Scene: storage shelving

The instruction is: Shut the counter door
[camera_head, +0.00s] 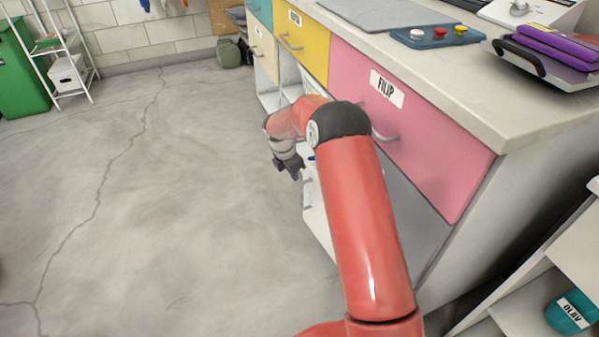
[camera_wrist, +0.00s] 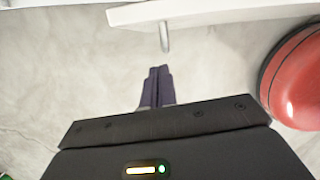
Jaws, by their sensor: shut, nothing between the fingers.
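The counter (camera_head: 545,85) runs along the right side of the head view. Its white door (camera_head: 316,222) stands open, swung out over the floor and partly hidden behind my arm. In the wrist view the door's edge (camera_wrist: 225,10) crosses the top, with a grey handle (camera_wrist: 165,38) sticking out toward my gripper. My gripper (camera_head: 292,172) is low in front of the counter, beside the door. In the wrist view my gripper (camera_wrist: 158,72) has its dark fingers together and empty, with a small visible gap to the handle.
Above the door are a pink drawer (camera_head: 425,145) labelled FILIP and a yellow drawer (camera_head: 302,48), both closed. An open shelf (camera_head: 545,300) stands at the lower right. A white rack (camera_head: 68,65) and green bin (camera_head: 22,75) stand far left. The floor left of my arm is clear.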

